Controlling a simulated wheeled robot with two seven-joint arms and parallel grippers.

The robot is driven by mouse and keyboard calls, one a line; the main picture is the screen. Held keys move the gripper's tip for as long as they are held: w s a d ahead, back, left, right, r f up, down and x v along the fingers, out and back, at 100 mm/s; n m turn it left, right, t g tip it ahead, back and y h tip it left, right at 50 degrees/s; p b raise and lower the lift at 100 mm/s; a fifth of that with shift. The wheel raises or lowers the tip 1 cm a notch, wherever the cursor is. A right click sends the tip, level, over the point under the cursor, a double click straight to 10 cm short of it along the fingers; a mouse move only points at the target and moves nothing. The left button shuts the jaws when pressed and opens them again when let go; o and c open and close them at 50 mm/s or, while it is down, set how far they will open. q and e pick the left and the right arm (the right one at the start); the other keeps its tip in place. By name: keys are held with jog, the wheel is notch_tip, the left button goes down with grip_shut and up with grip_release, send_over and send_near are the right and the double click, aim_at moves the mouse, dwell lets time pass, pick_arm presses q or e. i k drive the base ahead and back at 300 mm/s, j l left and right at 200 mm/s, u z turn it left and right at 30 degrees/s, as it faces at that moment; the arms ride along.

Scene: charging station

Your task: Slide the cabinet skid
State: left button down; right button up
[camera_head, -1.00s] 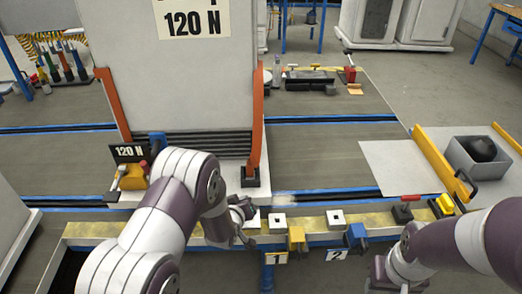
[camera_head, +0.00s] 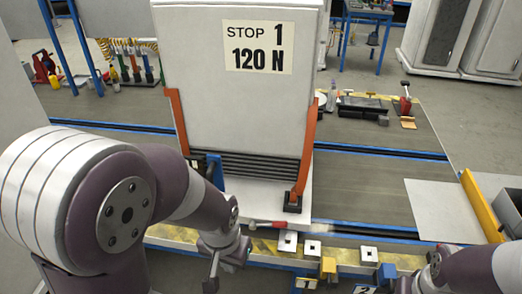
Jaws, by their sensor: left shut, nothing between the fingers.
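The tall pale cabinet (camera_head: 240,110) stands upright on its skid, with a "STOP 1 120 N" sign (camera_head: 258,47) on its face. Orange uprights (camera_head: 307,150) flank it, and the skid's pale base (camera_head: 240,200) shows below the dark slats. My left gripper (camera_head: 220,262) is shut and empty, low in front of the skid's front edge. The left arm hides the skid's left front part. My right gripper (camera_head: 412,281) is low at the right, partly cut off by the bottom edge; its jaws are unclear.
A red-handled bar (camera_head: 280,224) lies by the skid's front right. Yellow and blue blocks (camera_head: 328,267) sit along the front rail. Blue-edged tracks (camera_head: 385,150) run left to right. The floor between them right of the cabinet is clear. A pale panel (camera_head: 445,208) lies farther right.

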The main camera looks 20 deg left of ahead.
aim_at(240, 76)
jog(key=u, duration=0.9)
